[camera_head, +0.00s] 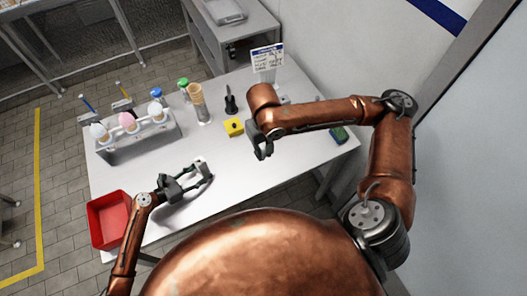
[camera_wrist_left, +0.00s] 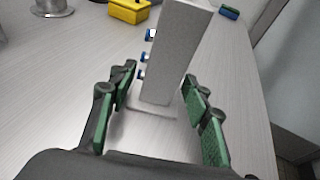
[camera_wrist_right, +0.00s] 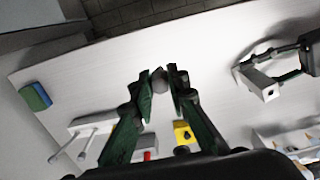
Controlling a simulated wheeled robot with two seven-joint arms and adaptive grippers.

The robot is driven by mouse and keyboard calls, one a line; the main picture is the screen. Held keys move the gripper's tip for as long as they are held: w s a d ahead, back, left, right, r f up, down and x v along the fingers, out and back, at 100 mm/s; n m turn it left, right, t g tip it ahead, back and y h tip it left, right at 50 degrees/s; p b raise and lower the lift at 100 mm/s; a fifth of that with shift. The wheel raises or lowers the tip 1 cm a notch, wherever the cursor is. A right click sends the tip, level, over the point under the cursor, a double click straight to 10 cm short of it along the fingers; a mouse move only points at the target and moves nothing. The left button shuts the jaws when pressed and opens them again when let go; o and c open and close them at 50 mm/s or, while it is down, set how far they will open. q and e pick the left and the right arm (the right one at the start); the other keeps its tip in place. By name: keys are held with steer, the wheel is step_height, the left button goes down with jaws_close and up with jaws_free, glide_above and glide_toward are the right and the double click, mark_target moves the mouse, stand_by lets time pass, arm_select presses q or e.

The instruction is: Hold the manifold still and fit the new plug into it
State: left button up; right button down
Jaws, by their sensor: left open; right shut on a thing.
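The manifold (camera_head: 201,165) is a pale grey upright block on the table. In the left wrist view the manifold (camera_wrist_left: 172,55) shows small blue fittings on its left side, and it also shows in the right wrist view (camera_wrist_right: 257,82). My left gripper (camera_head: 204,171) is open, with its green-padded fingers (camera_wrist_left: 165,95) on either side of the block and gaps visible. My right gripper (camera_head: 262,152) is held above the table, to the right of the manifold. In the right wrist view it is shut on a small grey piece (camera_wrist_right: 159,80), seemingly the plug, mostly hidden by the fingers.
A rack (camera_head: 140,146) with cones, a cone stack (camera_head: 199,106) and a sign (camera_head: 267,58) stand farther back. A red bin (camera_head: 108,220) is at the left edge, a green-blue sponge (camera_head: 339,134) at right.

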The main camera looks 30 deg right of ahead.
arm_select(q)
steer(key=shift+a+r, duration=0.1)
stand_by(0.6)
steer(key=shift+v, duration=0.8)
steer(key=shift+d, duration=0.35)
steer(key=shift+w+d+f, duration=0.2)
steer(key=shift+d+f, duration=0.05)
steer(key=shift+d, duration=0.15)
steer(key=shift+d, duration=0.1)
stand_by(0.3)
steer(key=shift+c, duration=0.3)
steer(key=c, duration=1)
steer(key=shift+c, duration=0.2)
